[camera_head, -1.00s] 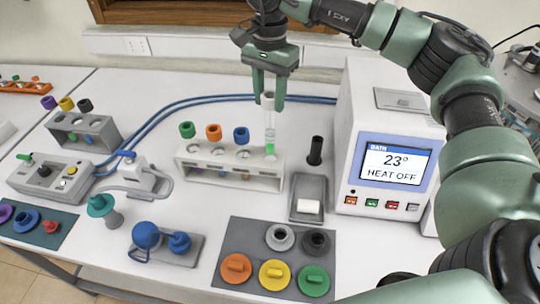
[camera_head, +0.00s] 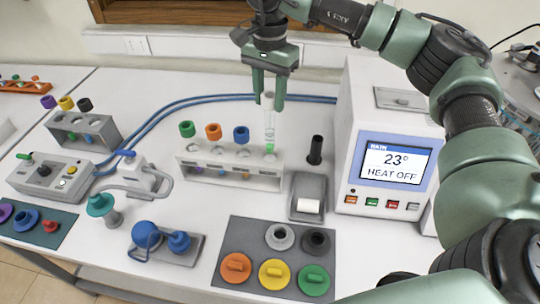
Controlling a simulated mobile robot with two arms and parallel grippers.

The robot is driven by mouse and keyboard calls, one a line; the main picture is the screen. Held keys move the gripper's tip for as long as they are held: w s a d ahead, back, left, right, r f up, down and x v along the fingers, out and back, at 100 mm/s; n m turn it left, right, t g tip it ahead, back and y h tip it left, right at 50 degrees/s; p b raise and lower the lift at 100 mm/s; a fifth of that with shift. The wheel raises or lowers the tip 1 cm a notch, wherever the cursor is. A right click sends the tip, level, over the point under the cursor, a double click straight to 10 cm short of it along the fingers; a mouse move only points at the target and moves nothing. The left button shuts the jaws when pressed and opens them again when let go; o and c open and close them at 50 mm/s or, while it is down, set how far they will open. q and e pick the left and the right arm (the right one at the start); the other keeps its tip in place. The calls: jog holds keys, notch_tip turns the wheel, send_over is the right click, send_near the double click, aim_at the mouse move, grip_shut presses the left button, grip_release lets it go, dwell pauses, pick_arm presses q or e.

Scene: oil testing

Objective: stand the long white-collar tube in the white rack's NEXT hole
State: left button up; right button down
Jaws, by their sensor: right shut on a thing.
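My right gripper (camera_head: 269,104) is shut on a clear long tube (camera_head: 269,125) and holds it upright by its upper part. The fingers hide part of its collar. Green shows at the tube's lower end, at the right end of the white rack (camera_head: 186,157). I cannot tell whether that end is in the hole or just above it. No "NEXT" mark is readable. My left gripper is not in view.
The heating bath (camera_head: 385,150) with a "23°" screen stands to the right. A black cylinder (camera_head: 315,150) stands close right of the rack. A grey mat (camera_head: 246,226) bears several coloured caps.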

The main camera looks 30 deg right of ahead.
aim_at(270, 136)
jog(key=shift+f+b, duration=0.9)
jog(key=shift+f, duration=0.6)
jog(key=shift+f, duration=0.15)
jog(key=shift+f+b, duration=1.4)
jog(key=shift+f, duration=0.35)
jog(key=shift+f+b, duration=1.4)
jog(key=shift+f, duration=0.6)
jog(key=shift+f+b, duration=0.45)
jog(key=shift+f, duration=0.2)
jog(key=c, duration=0.8)
grip_release()
